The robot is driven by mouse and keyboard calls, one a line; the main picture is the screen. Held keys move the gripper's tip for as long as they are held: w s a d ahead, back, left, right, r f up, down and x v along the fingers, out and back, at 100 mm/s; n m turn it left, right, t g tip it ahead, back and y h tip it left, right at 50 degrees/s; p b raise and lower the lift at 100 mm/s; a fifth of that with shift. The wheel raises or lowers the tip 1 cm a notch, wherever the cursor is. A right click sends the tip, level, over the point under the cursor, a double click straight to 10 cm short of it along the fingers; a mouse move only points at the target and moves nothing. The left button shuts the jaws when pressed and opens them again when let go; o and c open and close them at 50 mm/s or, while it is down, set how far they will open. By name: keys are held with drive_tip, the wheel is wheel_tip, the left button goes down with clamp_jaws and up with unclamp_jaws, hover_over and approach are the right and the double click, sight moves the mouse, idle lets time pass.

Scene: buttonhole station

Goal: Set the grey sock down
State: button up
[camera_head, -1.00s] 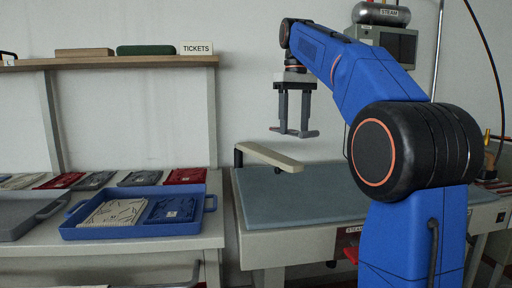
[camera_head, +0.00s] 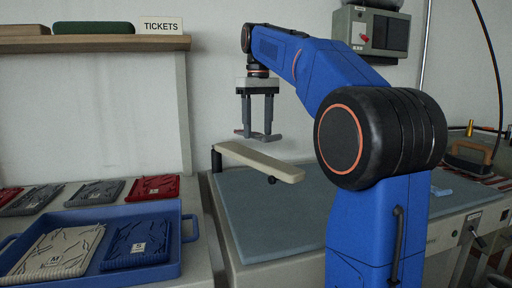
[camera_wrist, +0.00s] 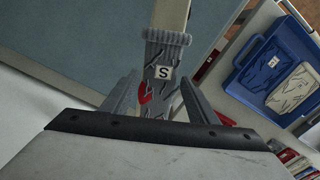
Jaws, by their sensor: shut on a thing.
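The grey sock (camera_wrist: 165,48) shows in the wrist view with a ribbed cuff, a white S label and a red patch. My gripper (camera_wrist: 160,98) is shut on it, one finger at each side. In the head view my gripper (camera_head: 258,132) points down and holds the sock in the air above a narrow cream board. There the sock is seen nearly edge-on and is hard to tell from the grey fingers.
The cream board (camera_head: 258,162) stands over a blue-grey pressing table (camera_head: 275,215) that is mostly bare. At the left, a blue tray (camera_head: 183,262) holds a cream sock (camera_head: 55,252) and a blue sock (camera_head: 138,242). Red and grey folded socks lie behind it. A shelf (camera_head: 95,43) hangs above.

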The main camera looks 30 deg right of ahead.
sight(258, 135)
drive_tip(key=shift+f, duration=2.9)
drive_tip(key=shift+f, duration=0.1)
drive_tip(key=o, duration=1)
drive_tip(key=shift+r, duration=3.9)
